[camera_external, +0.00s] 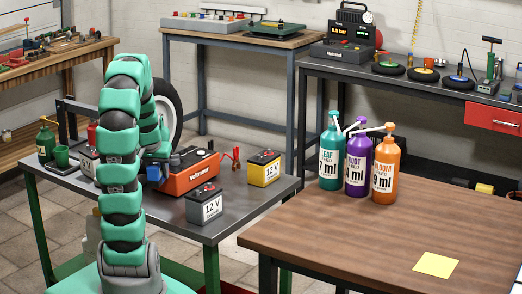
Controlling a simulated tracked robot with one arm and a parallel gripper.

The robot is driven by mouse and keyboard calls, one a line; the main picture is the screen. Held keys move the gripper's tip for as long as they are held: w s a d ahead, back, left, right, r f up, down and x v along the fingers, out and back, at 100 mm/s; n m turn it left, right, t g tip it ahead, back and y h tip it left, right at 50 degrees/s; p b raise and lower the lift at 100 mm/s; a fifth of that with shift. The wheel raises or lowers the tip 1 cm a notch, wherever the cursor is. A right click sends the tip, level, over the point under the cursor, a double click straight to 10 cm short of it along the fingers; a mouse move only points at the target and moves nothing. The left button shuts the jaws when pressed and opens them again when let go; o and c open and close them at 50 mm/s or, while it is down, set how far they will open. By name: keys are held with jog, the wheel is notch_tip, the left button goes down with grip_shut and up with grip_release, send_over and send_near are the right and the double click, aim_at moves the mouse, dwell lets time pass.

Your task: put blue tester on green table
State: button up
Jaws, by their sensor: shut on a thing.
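My gripper (157,160) is at the end of my green arm, over the grey-topped table with green legs (235,208); this looks like the green table. It is shut on a small blue thing, likely the blue tester (153,173), seen just below it. My arm hides much of the gripper and part of the tester. I cannot tell whether the tester touches the tabletop. An orange-red voltmeter (190,175) stands just right of the tester on the same table.
The green-legged table also bears a grey battery (204,204), a yellow battery (264,168) and a green oil can (46,142). Its front right corner is bare. A brown table (340,235) at right holds three bottles (357,163) and a yellow note (436,264).

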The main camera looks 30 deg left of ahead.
jog(key=shift+f+b, duration=2)
jog(key=shift+f, duration=1.9)
jog(key=shift+f, duration=0.55)
jog(key=o, duration=1.3)
jog(key=shift+c, duration=0.2)
jog(key=shift+r, duration=0.15)
